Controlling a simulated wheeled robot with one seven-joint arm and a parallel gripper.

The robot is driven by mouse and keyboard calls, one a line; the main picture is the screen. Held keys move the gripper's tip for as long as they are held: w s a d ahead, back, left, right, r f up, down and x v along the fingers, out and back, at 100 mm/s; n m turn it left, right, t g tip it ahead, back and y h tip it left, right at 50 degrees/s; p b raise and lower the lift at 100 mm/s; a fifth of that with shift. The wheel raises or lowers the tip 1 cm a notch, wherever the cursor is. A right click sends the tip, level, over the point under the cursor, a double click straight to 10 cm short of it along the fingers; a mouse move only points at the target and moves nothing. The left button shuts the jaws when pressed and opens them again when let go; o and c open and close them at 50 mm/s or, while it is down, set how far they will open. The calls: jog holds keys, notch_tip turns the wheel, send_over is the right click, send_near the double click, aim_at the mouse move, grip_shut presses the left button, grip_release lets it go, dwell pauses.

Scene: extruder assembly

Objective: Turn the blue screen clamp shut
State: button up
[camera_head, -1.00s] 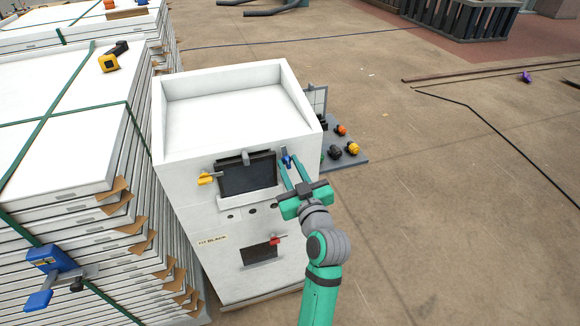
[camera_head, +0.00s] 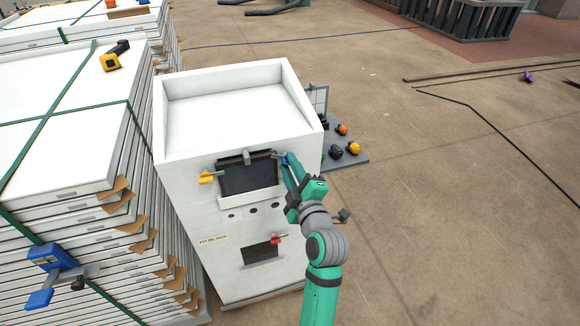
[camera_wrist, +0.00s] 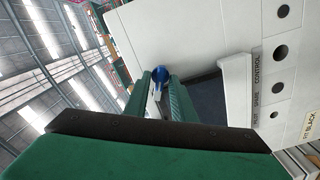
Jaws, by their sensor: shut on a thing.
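The blue screen clamp (camera_wrist: 160,76) is at the right edge of the dark screen (camera_head: 247,174) on the front of the white machine (camera_head: 186,215). Only a small blue part of it shows in the head view (camera_head: 283,158); my fingers hide the rest. My gripper (camera_head: 288,165) is shut on the clamp, its green fingers on either side of it in the wrist view. The gripper is rolled, with one finger largely behind the other in the head view. A yellow clamp (camera_head: 207,177) sits at the screen's left edge, and a grey clamp (camera_head: 246,157) at its top.
A red clamp (camera_head: 276,240) sits beside the lower dark opening (camera_head: 260,253). Stacked white panels (camera_head: 60,180) with green straps stand close on the left. A grey board with orange and yellow knobs (camera_head: 353,148) lies behind on the right. The floor right of my arm is clear.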

jog(key=n, duration=0.5)
jog(key=shift+a+f, duration=0.1)
jog(key=shift+f, duration=0.1)
jog(key=shift+n, duration=0.3)
jog(key=o, duration=0.7)
jog(key=shift+s, duration=0.15)
jog(key=v, duration=1)
jog(key=shift+s+r, duration=0.1)
jog(key=shift+s, duration=0.2)
